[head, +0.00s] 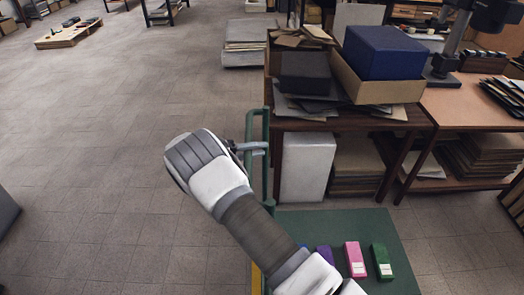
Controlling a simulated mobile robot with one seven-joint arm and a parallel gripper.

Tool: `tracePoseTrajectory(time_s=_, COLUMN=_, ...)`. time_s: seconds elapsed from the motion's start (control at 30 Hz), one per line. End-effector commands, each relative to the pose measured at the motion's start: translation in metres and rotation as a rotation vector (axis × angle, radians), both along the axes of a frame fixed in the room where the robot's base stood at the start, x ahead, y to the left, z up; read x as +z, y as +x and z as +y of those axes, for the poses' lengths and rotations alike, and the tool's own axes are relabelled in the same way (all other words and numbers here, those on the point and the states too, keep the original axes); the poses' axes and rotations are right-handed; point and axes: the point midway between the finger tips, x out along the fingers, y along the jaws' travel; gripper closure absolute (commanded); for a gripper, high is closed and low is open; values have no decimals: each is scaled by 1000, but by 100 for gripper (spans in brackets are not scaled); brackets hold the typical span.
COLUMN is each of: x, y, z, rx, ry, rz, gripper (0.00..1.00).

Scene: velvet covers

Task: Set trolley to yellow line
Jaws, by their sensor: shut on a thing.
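The trolley (397,232) has a flat green deck at the bottom of the head view and an upright green tube handle along its left side. My gripper (252,148) is shut on the handle, near the upper part of its upright bar. My arm hides part of the handle and the deck's left side. A short yellow strip (256,280) shows on the floor at the deck's left edge, mostly hidden. A pink box (355,260), a green box (382,262) and a blue-purple box (324,254) lie on the deck.
A wooden table (340,124) with a blue box (384,52) in a cardboard tray stands just beyond the trolley. A second bench (470,108) stands to its right. The tiled floor (90,170) is wide and clear on the left. A low pallet (68,33) lies far left.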

Motion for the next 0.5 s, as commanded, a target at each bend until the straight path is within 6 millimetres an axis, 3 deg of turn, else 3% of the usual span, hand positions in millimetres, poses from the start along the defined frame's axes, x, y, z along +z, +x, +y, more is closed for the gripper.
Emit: tracePoseTrajectory(time_s=0.5, x=2, y=1, z=7, rx=4, ry=1, rz=-3, gripper=100)
